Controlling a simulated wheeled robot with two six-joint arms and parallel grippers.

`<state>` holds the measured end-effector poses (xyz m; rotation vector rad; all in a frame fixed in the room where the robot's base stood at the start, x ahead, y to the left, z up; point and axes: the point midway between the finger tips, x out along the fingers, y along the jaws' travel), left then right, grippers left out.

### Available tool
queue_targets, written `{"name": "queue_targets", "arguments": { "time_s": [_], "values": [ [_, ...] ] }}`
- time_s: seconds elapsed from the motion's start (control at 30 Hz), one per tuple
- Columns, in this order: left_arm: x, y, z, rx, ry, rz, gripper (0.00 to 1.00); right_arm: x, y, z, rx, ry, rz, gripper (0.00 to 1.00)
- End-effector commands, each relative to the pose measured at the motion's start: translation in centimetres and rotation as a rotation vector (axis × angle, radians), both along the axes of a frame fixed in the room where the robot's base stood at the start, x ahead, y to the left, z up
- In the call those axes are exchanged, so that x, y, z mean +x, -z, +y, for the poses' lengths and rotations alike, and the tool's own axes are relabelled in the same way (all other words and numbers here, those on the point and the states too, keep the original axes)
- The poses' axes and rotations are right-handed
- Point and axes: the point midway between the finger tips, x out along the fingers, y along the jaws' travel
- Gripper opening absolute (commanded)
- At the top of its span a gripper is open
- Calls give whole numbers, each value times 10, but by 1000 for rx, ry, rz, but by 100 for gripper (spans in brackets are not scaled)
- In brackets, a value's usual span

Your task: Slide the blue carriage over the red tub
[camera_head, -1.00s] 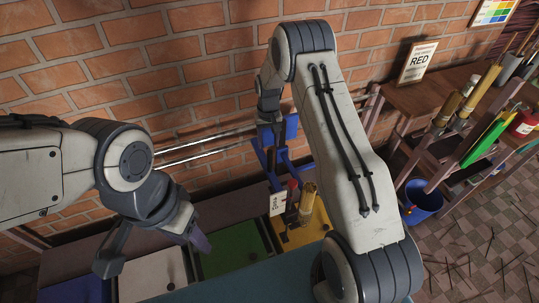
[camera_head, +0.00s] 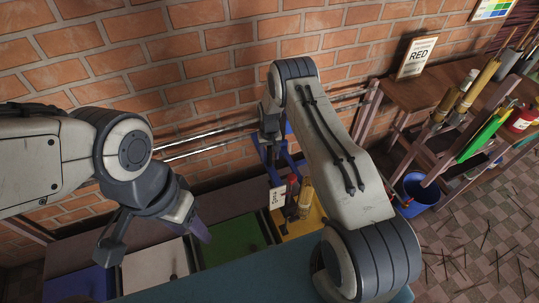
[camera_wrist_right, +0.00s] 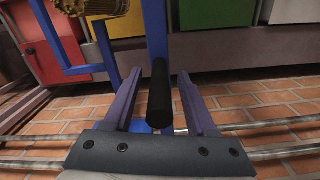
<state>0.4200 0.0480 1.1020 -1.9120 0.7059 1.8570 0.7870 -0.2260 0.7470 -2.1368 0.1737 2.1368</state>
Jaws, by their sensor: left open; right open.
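The blue carriage (camera_head: 286,161) sits on the metal rails along the brick wall, near the yellow tub (camera_head: 314,218). In the right wrist view, its blue upright (camera_wrist_right: 156,32) and black handle (camera_wrist_right: 160,95) show. My right gripper (camera_wrist_right: 160,76) is open, with one finger on each side of the handle and visible gaps. In the head view, it is largely hidden by my right arm. The red tub (camera_wrist_right: 50,55) shows at the left of the right wrist view, beyond the yellow one; my right arm hides it in the head view. My left gripper (camera_head: 155,240) is open and empty over the white and green tubs.
The green tub (camera_head: 229,240), white tub (camera_head: 155,266) and blue tub (camera_head: 80,283) lie leftward. The rails (camera_head: 208,142) run along the wall.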

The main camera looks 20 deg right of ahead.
Motion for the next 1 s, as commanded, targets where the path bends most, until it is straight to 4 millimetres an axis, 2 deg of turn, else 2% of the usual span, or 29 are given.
{"name": "queue_targets", "arguments": {
  "time_s": [0.07,0.1,0.23,1.0],
  "values": [
    [0,0,0,0,0,0,50,0,0,0,0,0,0,57],
    [0,0,0,0,0,0,50,0,0,0,0,0,0,49],
    [0,0,0,0,0,0,50,0,0,0,0,0,0,0],
    [0,0,0,0,0,0,50,0,-1,0,0,0,1,0]
  ]
}}
